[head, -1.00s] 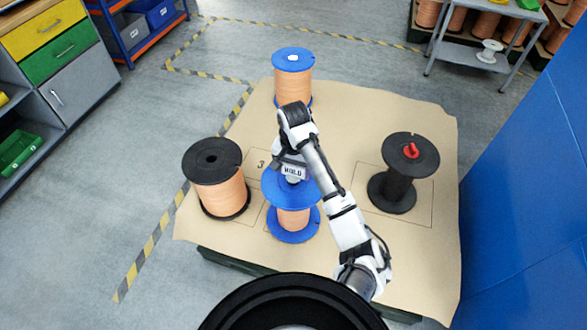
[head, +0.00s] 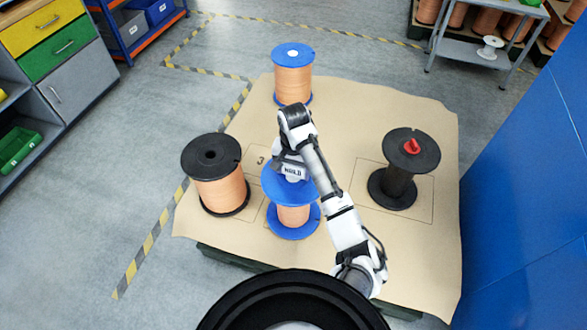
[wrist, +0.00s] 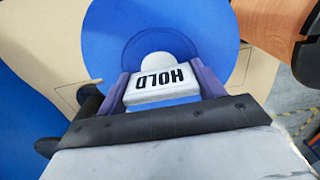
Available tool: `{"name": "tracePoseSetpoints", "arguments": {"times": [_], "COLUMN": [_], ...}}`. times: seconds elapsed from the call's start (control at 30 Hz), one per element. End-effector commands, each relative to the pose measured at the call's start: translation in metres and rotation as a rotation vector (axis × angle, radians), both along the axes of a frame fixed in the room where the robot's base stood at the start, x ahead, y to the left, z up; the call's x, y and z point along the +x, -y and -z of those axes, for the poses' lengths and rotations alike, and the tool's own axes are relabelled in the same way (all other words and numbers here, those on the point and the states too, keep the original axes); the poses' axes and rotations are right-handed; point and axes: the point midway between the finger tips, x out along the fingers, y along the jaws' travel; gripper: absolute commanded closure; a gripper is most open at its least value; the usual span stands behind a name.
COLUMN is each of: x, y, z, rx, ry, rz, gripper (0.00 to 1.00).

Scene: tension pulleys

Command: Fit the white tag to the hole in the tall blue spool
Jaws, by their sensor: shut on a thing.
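The white tag (wrist: 160,90), marked HOLD, is gripped between the two fingers of my gripper (wrist: 166,86) in the wrist view. It also shows in the head view (head: 293,172), over the top of the front blue spool (head: 301,193). In the wrist view the tag's rounded end lies over the middle of the blue flange (wrist: 205,38). The hole is hidden behind the tag, so I cannot tell whether any part is in it. Another blue spool (head: 293,78) with copper winding stands at the back, with a white spot at its top centre.
A black spool with copper winding (head: 217,174) stands close on the left. A dark spool with a red piece on top (head: 405,163) stands on the right. Bare brown sheet (head: 350,115) lies between them and the back spool. A blue wall (head: 530,220) bounds the right.

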Motion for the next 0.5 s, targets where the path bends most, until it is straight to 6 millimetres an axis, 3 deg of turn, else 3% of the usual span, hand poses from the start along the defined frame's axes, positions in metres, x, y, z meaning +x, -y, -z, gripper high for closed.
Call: {"name": "tracePoseSetpoints", "arguments": {"times": [0.37, 0.4, 0.5], "x": [-0.0002, -0.0002, -0.0002], "y": [0.0000, 0.0000, 0.0000], "z": [0.0019, 0.0020, 0.0020], "rx": [-0.001, 0.000, 0.000], "ry": [-0.001, -0.002, -0.002], "rz": [0.001, 0.001, 0.001], "gripper": [0.54, 0.31, 0.18]}}
